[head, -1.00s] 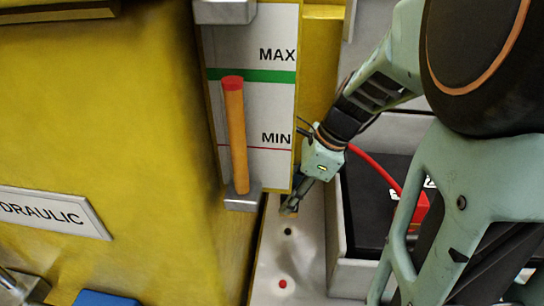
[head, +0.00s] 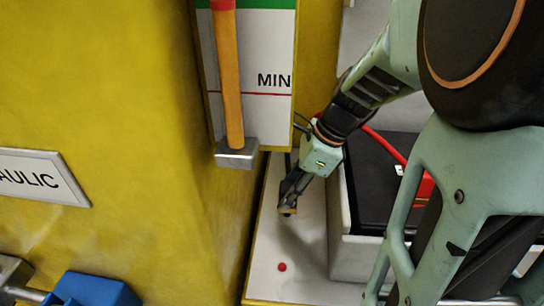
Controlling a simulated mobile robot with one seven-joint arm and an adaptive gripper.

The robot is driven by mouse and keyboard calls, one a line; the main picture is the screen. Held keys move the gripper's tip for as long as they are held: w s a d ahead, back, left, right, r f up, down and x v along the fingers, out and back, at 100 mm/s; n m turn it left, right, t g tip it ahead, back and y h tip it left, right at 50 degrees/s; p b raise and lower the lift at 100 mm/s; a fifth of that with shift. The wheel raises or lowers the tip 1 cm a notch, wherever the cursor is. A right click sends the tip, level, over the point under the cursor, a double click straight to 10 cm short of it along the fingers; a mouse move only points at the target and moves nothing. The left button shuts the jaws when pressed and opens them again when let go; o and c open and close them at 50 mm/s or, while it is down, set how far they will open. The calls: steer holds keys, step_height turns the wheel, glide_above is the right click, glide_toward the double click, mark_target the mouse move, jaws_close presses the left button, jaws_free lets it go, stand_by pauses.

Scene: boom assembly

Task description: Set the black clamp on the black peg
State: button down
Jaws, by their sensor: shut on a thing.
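My gripper (head: 288,203) points down over the pale ledge, its fingers close together. It is shut on a small dark piece at its tip, which I take to be the black clamp (head: 287,210); the fingers hide most of it. The clamp sits low over the spot of the black peg, which is hidden behind the clamp and fingertips. I cannot tell whether clamp and peg touch. A red peg (head: 282,267) stands uncovered nearer on the ledge.
A black battery (head: 376,180) in a grey tray (head: 352,258) stands right of the gripper, with a red cable (head: 385,143). The yellow wall and level gauge (head: 265,110) stand close on the left, with a hammer (head: 233,100) in front.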

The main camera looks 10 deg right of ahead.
steer(key=shift+f, duration=0.1)
stand_by(0.3)
steer(key=shift+f, duration=0.4)
steer(key=shift+f, duration=0.2)
stand_by(0.5)
steer(key=shift+s+f, duration=0.1)
steer(key=shift+f, duration=0.05)
stand_by(0.8)
steer(key=shift+s+f+b, duration=0.2)
steer(key=shift+f+b, duration=0.4)
steer(key=shift+f, duration=0.4)
steer(key=shift+w+r+p, duration=0.15)
steer(key=shift+r+p, duration=0.35)
steer(key=shift+p, duration=0.15)
